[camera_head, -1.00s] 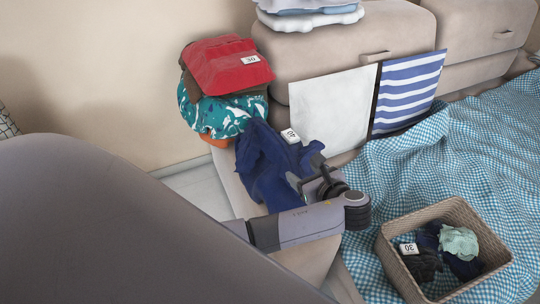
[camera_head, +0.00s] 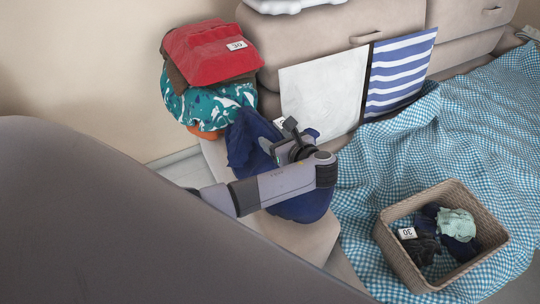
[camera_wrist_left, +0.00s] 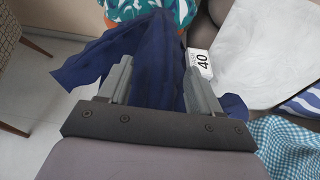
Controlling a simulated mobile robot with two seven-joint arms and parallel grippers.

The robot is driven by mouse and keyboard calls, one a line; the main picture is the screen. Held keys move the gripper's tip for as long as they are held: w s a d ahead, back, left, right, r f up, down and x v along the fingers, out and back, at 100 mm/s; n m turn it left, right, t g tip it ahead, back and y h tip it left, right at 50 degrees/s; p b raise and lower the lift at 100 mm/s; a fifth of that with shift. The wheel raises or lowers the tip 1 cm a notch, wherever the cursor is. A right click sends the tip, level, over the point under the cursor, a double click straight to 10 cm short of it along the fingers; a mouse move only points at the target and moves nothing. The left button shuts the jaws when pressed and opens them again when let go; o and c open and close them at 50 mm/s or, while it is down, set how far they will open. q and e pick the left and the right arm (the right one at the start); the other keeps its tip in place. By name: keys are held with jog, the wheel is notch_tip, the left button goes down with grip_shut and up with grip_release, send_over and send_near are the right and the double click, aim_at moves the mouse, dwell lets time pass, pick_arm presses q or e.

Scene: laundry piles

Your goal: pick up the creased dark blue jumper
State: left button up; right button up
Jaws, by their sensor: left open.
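The creased dark blue jumper (camera_head: 250,138) lies crumpled on the beige seat, in front of the laundry pile. Part of it is hidden behind my left arm in the head view. My left gripper (camera_head: 280,137) is over the jumper. In the left wrist view, the open fingers (camera_wrist_left: 155,85) stand apart, with dark blue cloth of the jumper (camera_wrist_left: 150,60) between and beyond them. I cannot tell whether they touch it. A white tag reading 40 (camera_wrist_left: 200,62) lies at the jumper's right edge. My right gripper is not in view.
A pile of a red garment (camera_head: 205,55) and a teal patterned one (camera_head: 195,103) stands behind the jumper. White (camera_head: 325,95) and striped (camera_head: 400,75) cloths hang to the right. A wicker basket (camera_head: 400,265) with clothes sits on a blue checked cloth (camera_head: 450,130).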

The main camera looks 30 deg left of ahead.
pick_arm(q)
jog(key=shift+w+a+f, duration=0.1)
jog(key=shift+w+a, duration=0.05)
jog(key=shift+a, duration=0.1)
grip_shut()
